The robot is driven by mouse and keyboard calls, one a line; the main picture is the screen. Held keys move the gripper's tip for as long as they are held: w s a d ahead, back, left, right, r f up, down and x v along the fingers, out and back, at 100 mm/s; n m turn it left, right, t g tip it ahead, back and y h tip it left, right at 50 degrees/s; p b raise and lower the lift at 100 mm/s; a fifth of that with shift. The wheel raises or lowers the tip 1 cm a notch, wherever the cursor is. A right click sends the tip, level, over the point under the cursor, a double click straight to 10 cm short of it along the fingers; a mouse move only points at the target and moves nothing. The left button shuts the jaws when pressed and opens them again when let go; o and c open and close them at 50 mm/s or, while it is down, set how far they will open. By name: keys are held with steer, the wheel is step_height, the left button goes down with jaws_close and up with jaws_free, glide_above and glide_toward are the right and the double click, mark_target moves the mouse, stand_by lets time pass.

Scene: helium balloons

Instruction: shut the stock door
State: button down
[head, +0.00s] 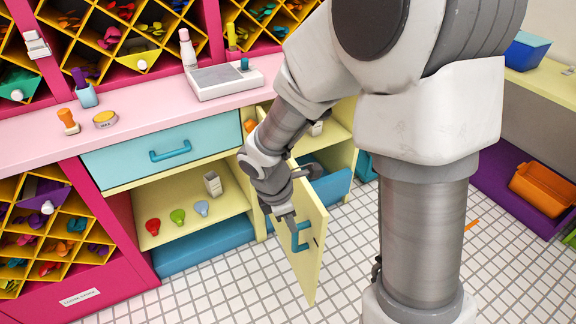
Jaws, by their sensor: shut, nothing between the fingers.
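The stock door (312,261) is a pale yellow panel with a teal handle (300,238). It stands open, swung out from the cabinet front over the tiled floor, with its handle face turned to the left. My gripper (290,222) is on the handle side of the door, pointing down just above and left of the handle. Its fingers are shut and empty. I cannot tell whether they touch the door. My arm hides the door's upper part and much of the cabinet behind it.
An open shelf (185,228) left of the door holds red, green and blue small items and a grey box. A teal drawer (165,150) above it is shut. The pink counter (40,125) runs along the back. Tiled floor (215,290) in front is clear.

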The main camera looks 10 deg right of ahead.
step_height(320, 180, down, 3)
steer(key=n, duration=0.1)
steer(key=b, duration=0.4)
glide_above(311, 244)
steer(key=s+a, duration=0.1)
steer(key=s, duration=0.3)
step_height(311, 244, down, 10)
steer(key=shift+w+a+r, duration=0.2)
steer(key=shift+r, duration=0.05)
